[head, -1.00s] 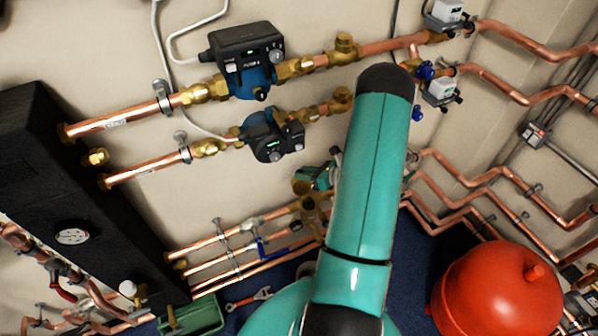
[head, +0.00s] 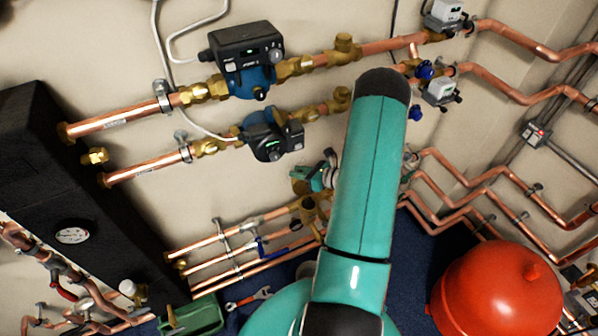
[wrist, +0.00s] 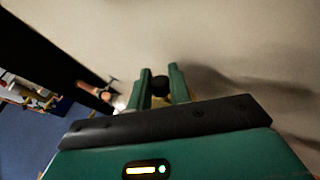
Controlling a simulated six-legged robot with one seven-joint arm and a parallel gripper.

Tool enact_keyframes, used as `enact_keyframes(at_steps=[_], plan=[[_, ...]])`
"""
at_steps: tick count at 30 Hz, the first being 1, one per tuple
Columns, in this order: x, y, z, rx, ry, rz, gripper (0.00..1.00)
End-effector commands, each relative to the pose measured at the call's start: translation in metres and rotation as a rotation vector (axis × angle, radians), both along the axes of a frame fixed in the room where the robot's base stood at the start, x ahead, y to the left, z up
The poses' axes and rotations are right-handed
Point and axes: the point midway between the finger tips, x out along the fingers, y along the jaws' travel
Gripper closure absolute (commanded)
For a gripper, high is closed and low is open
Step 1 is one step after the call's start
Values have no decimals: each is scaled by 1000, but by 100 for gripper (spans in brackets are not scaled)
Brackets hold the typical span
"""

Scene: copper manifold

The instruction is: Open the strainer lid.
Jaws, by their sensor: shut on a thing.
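My gripper (wrist: 161,84) has its two green fingers on either side of a small round dark knob, which I take to be the strainer lid (wrist: 160,82). A little yellowish brass shows just behind it, between the fingers. In the head view, my gripper (head: 313,179) is small and teal, just left of my large arm link. It is over a brass fitting, the strainer body (head: 299,188), which it partly covers. I cannot tell from these views how far the lid is turned or lifted.
Two pumps (head: 247,58) (head: 268,140) sit on copper pipes above and left of my gripper. More pipes (head: 215,260) run below it. A red tank (head: 497,295) stands at lower right. A green toolbox (head: 197,317) and a wrench (head: 250,298) are on the blue floor.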

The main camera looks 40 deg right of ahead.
Motion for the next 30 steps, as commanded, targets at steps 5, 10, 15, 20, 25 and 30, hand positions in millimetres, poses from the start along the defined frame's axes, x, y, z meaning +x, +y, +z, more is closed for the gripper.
enact_keyframes(at_steps=[5,10,15,20,25,30], plan=[[-15,3,3,-35,-142,-6,100],[-29,8,6,-58,-203,-5,100],[-32,10,6,-58,-200,-3,100],[-32,10,6,-56,-199,-3,78],[-32,10,6,-57,-199,-3,74],[-32,9,6,-58,-200,-3,74]])
